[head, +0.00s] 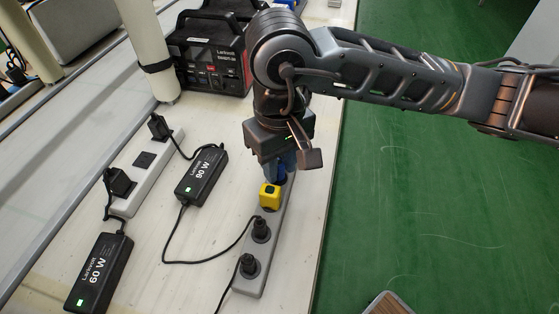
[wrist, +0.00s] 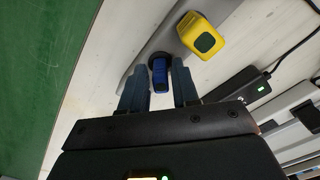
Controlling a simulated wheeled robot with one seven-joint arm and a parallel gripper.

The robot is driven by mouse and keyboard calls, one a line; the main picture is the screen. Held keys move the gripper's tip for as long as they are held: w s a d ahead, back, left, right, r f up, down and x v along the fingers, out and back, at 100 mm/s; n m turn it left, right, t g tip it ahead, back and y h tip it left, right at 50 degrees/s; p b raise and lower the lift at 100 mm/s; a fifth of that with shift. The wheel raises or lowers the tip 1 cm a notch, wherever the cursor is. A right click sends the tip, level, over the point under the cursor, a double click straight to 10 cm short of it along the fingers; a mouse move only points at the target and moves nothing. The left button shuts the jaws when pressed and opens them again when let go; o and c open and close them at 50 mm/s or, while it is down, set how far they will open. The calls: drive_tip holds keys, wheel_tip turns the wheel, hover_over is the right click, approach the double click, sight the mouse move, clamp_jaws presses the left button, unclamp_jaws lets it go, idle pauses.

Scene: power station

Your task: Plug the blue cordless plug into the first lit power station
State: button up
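The blue plug (wrist: 160,74) stands at the far-end socket of the grey power strip (wrist: 178,52), against a dark round socket face. I cannot tell how fully it is seated. In the head view the blue plug (head: 280,180) is mostly hidden by my gripper (head: 283,172). In the wrist view my gripper (wrist: 159,88) has its fingers on both sides of the plug, with a narrow gap showing on each side. A black and red power station (head: 205,66) stands at the back of the table; I cannot make out whether it is lit.
A yellow plug (head: 270,195) sits in the same strip just beside the blue one, with black plugs (head: 250,266) farther down. A 90 W adapter (head: 201,177), a 60 W adapter (head: 98,273) and another strip (head: 143,176) lie left. The table edge is close on the right.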

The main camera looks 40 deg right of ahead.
sight(280, 163)
drive_tip(key=o, duration=0.3)
drive_tip(key=shift+o, duration=0.2)
drive_tip(key=shift+r, duration=3.95)
